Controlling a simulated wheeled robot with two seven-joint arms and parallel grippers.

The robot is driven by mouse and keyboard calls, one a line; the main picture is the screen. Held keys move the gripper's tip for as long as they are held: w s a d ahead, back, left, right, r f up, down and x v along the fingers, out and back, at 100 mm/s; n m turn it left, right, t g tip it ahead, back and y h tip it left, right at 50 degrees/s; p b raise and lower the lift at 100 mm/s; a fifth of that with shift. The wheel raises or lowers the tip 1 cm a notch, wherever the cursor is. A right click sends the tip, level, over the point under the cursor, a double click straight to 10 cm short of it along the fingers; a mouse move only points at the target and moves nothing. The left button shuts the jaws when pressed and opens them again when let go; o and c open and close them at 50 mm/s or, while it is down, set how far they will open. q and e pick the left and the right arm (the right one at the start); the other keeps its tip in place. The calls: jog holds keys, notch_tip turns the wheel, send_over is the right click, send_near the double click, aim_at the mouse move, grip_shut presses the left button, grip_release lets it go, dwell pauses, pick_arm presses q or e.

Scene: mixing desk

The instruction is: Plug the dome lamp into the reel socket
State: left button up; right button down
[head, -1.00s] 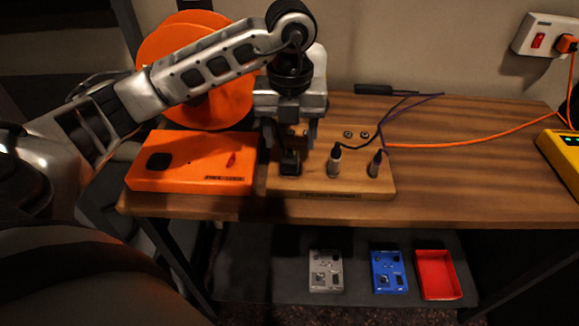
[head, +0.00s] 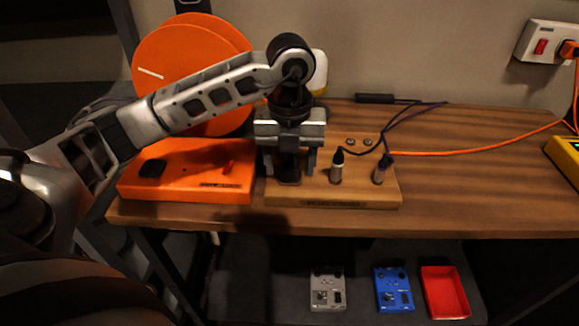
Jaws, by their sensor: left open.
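My left gripper (head: 289,168) is open, pointing down over the left part of a wooden plug board (head: 330,201). Its fingers are on both sides of a dark plug (head: 289,178), mostly hidden between them. I cannot tell whether they touch it. The orange reel (head: 160,65) stands behind an orange box (head: 190,185) with a black socket-like square (head: 153,167) and a red switch (head: 228,166). A pale rounded thing, perhaps the dome lamp (head: 320,72), is partly hidden behind my wrist. My right gripper is not in view.
Two more plugs stand upright on the board, one middle (head: 337,168) and one right (head: 381,170), with dark cords. A wall socket (head: 545,42) feeds an orange cable across the desk. A yellow device (head: 566,158) is at right. The desk between is mostly clear.

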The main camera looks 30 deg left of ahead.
aim_at(290, 162)
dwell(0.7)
pick_arm(q)
grip_shut()
jog(key=shift+r, duration=0.1)
jog(key=shift+r, duration=0.1)
jog(key=shift+r+p, duration=2.2)
jog(key=shift+r, duration=0.65)
